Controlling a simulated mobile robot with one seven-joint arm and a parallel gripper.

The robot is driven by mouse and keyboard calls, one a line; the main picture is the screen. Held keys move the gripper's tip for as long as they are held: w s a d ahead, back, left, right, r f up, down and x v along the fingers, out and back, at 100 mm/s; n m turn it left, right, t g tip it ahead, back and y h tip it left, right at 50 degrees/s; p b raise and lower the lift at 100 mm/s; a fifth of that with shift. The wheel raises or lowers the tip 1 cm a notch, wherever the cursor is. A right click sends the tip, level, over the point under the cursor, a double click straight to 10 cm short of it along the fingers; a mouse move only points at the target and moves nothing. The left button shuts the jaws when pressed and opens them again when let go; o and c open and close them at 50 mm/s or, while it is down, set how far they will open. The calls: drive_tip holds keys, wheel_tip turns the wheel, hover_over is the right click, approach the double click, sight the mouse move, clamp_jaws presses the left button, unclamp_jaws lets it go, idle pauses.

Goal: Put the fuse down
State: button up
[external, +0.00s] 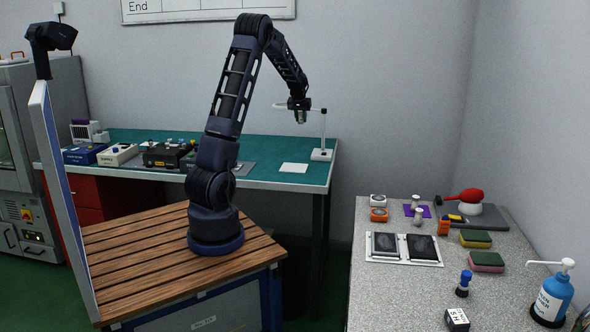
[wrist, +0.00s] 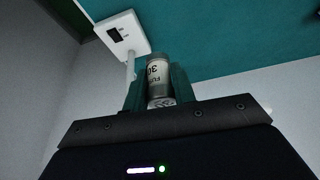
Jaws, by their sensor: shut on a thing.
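The fuse (wrist: 160,82) is a silver-grey cylinder with black lettering, seen in the wrist view between the two dark green fingers of my gripper (wrist: 158,90). My gripper is shut on it. In the external view my gripper (external: 300,117) hangs high above the right end of the green-topped bench (external: 262,146), pointing down. The fuse is small there, a pale bit at the fingertips. It is well clear of the bench top.
A white square (external: 294,168) lies on the bench. Several boxes crowd the bench's left. A speckled counter (external: 392,290) holds several items.

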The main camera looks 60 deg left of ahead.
wheel_tip(320, 180, down, 20)
idle(0.8)
drive_tip(key=shift+f, duration=0.15)
drive_tip(key=o, duration=1)
drive_tip(key=v, duration=1.2)
drive_tip(key=s+d+r+m+h, duration=0.1)
drive_tip(key=s+d+r, duration=0.3)
drive_tip(key=d+r, duration=0.25)
drive_tip(key=s+d+r+m+t, duration=0.1)
drive_tip(key=s+d+r, duration=0.45)
drive_tip(key=d, duration=0.25)
drive_tip(key=s+d+r+m+h, duration=0.1)
drive_tip(key=s+d+r+m, duration=0.15)
drive_tip(key=d+r, duration=0.45)
drive_tip(key=s+d+m, duration=0.1)
drive_tip(key=s+d, duration=0.4)
drive_tip(key=s, duration=0.3)
drive_tip(key=s+d+r+m, duration=0.1)
drive_tip(key=s+d, duration=0.4)
drive_tip(key=s, duration=0.4)
drive_tip(key=s+d+r+m+h, duration=0.1)
drive_tip(key=s+d, duration=0.5)
drive_tip(key=s, duration=0.3)
drive_tip(key=shift+r+m, duration=0.2)
drive_tip(key=shift+m, duration=0.15)
